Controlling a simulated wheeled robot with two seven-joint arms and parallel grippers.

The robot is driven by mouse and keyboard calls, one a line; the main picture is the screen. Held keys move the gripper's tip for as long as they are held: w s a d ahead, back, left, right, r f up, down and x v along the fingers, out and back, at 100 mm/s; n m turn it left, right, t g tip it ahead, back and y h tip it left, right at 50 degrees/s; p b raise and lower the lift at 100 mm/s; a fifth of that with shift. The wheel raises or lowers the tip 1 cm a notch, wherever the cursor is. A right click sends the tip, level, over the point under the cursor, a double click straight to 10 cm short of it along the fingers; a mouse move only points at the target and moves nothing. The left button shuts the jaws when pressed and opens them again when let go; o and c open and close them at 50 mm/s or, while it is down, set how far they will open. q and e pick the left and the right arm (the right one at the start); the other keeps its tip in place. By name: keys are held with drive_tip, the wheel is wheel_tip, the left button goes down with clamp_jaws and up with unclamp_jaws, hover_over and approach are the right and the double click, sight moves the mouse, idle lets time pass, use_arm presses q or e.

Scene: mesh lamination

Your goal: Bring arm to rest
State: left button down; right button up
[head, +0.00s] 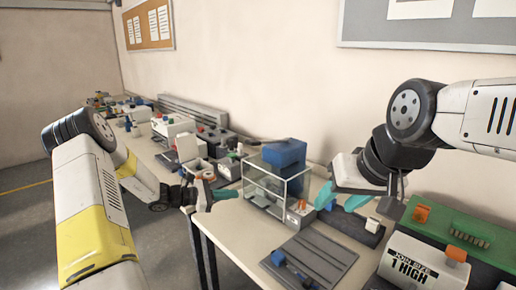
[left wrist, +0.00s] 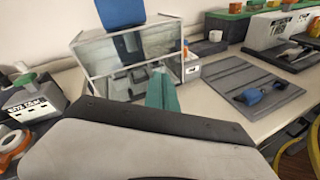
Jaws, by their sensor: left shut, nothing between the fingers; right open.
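My left gripper (head: 222,194) is at the near edge of the table, left of a clear glass-sided box (head: 262,188). Its teal fingers are shut and hold nothing. In the left wrist view the shut fingers (left wrist: 163,92) show in front of the same box (left wrist: 128,62). My right gripper (head: 339,200) hangs over the table right of the box. Its two teal fingers are apart, with nothing seen between them.
A blue block (head: 285,153) sits at the box's top. A grey mat (head: 318,262) with a blue tool (head: 290,268) lies in front. More equipment lines the table at left. The floor at left is clear.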

use_arm(q)
drive_tip(key=s+d+r+m+g+y, duration=0.3)
drive_tip(key=s+d+r+m+g, duration=0.1)
drive_tip(key=s+r+m, duration=0.4)
drive_tip(key=s+a+r+m+t+y, duration=0.1)
drive_tip(key=s+a+r+m+y, duration=0.2)
drive_tip(key=s, duration=1)
drive_tip(key=s+a+r+m+t+y, duration=0.2)
drive_tip(key=s+r+m+y, duration=0.4)
drive_tip(key=s, duration=0.7)
wheel_tip(320, 180, up, 5)
drive_tip(key=a+m, duration=0.1)
drive_tip(key=m, duration=0.1)
drive_tip(key=shift+a+f+m+t, duration=0.2)
drive_tip(key=shift+m+t, duration=0.1)
drive_tip(key=shift+s, duration=0.1)
